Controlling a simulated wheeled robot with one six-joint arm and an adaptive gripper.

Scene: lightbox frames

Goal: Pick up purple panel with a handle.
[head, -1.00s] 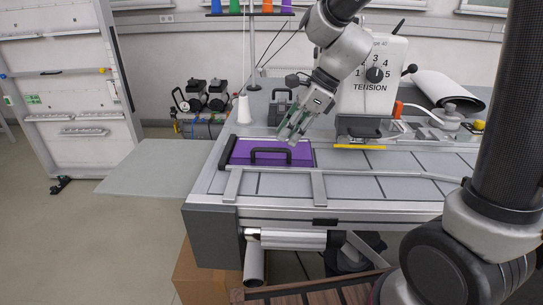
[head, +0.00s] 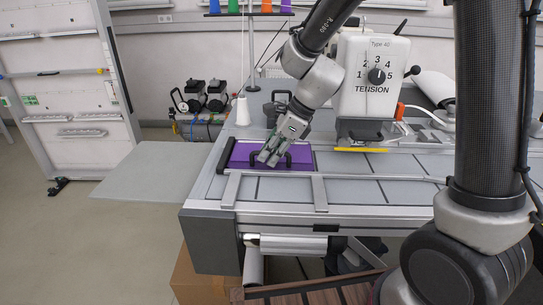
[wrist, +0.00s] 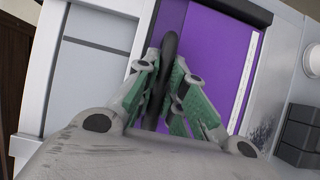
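The purple panel (head: 244,153) lies flat at the left end of the grey table, its black arched handle (head: 289,157) standing up from it. My gripper (head: 268,160) is down at the handle and hides part of it in the head view. In the wrist view, the dark handle (wrist: 170,50) runs between the two green-padded fingers of my gripper (wrist: 166,70), one on each side. The fingers are close to the handle, but I cannot tell whether they touch it. The purple surface (wrist: 215,60) shows beyond the fingertips.
A white tension unit (head: 375,85) stands right of the gripper, with a yellow strip (head: 361,150) at its foot. A white thread cone (head: 243,110) stands behind the panel. A pale grey board (head: 150,170) extends left of the table. Metal bars (head: 319,193) lie in front.

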